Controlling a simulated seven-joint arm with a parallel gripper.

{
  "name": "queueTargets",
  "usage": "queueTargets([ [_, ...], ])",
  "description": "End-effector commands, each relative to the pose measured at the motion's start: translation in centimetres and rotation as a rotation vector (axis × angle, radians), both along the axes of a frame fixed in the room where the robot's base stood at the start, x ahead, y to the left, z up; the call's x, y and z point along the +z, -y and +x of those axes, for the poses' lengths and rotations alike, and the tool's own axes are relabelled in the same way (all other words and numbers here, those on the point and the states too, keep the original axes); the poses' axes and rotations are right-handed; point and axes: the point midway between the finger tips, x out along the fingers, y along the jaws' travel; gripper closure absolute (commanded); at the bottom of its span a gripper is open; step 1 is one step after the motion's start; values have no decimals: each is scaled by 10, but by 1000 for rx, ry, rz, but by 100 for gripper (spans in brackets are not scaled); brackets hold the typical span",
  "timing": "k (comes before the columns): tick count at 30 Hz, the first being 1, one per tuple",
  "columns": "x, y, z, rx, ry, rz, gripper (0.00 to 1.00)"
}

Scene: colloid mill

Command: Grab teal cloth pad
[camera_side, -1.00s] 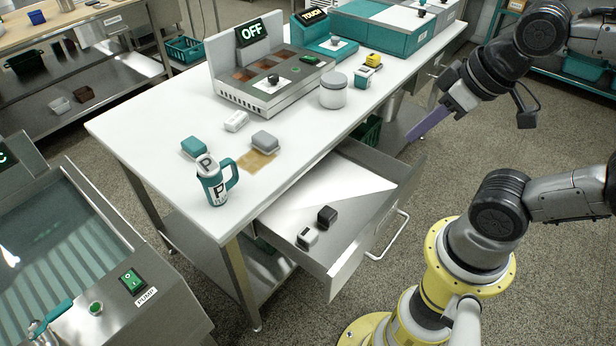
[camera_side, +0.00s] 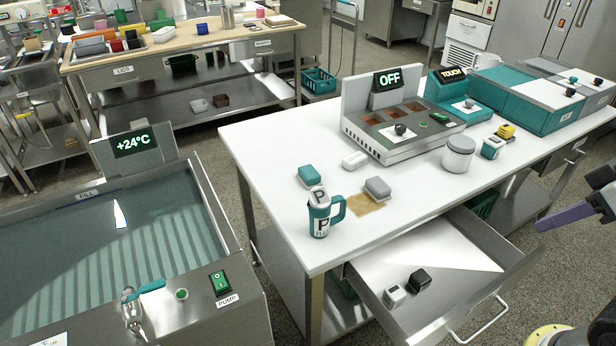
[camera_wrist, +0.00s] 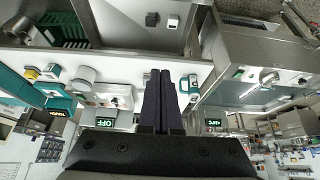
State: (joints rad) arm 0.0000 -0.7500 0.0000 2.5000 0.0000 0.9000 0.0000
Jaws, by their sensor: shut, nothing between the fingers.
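The teal cloth pad (camera_side: 311,176) lies on the white table, behind the teal mug (camera_side: 320,215) marked P. A grey pad (camera_side: 377,188) lies to its right, beside a brown stain (camera_side: 366,205). My gripper (camera_side: 540,225) is at the right edge of the side view, off the table's front side and far from the teal pad. In the wrist view my gripper (camera_wrist: 160,72) shows its two dark fingers shut together and empty. The mug (camera_wrist: 189,86) shows just right of them there; I cannot make out the teal pad in that view.
An open drawer (camera_side: 440,262) with two small blocks juts from the table's front. A heater marked OFF (camera_side: 400,130), a grey jar (camera_side: 458,155) and a white block (camera_side: 355,160) stand farther back. A water bath (camera_side: 110,250) stands at left.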

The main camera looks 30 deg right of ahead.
Motion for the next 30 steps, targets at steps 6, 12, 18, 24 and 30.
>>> queueTargets([
  [6, 0, 0, 0, 0, 0, 0, 100],
  [12, 0, 0, 0, 0, 0, 0, 100],
  [18, 0, 0, 0, 0, 0, 0, 78],
  [24, 0, 0, 0, 0, 0, 0, 42],
  [30, 0, 0, 0, 0, 0, 0, 6],
])
